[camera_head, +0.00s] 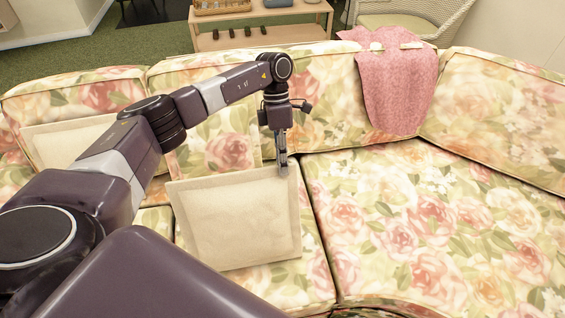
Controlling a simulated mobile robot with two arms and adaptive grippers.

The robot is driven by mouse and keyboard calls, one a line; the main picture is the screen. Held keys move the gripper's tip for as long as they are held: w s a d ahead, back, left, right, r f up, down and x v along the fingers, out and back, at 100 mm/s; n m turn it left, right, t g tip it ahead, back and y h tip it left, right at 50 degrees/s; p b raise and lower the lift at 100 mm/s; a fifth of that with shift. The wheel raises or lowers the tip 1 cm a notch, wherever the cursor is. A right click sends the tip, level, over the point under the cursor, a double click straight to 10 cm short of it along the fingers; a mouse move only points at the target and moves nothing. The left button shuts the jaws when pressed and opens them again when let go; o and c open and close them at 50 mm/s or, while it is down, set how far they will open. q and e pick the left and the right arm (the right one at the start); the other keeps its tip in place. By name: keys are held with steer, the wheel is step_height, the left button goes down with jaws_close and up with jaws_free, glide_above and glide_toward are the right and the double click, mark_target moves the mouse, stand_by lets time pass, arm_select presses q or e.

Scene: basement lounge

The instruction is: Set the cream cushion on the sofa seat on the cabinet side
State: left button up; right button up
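The cream cushion (236,222) is square and plain. It is tilted up over the seat of the floral sofa (425,225), left of the middle of the view. My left gripper (283,166) points down at the cushion's top right corner, with its fingers seen edge-on and closed over the top edge. Whether the cushion's lower edge touches the seat is hard to tell. My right gripper is not in view.
Another cream cushion (68,143) leans on the backrest at left, partly behind my arm. A pink throw (398,88) hangs over the backrest. The right seat is clear. Behind the sofa are a low wooden cabinet (262,37) and a woven chair (408,18).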

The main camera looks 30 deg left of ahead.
arm_select(q)
steer(key=o, duration=0.4)
steer(key=shift+o, duration=0.2)
steer(key=shift+r, duration=0.2)
steer(key=v, duration=1.1)
steer(key=shift+w+r, duration=0.15)
steer(key=shift+r, duration=0.15)
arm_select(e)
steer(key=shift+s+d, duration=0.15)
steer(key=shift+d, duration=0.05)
arm_select(q)
steer(key=shift+a, duration=0.1)
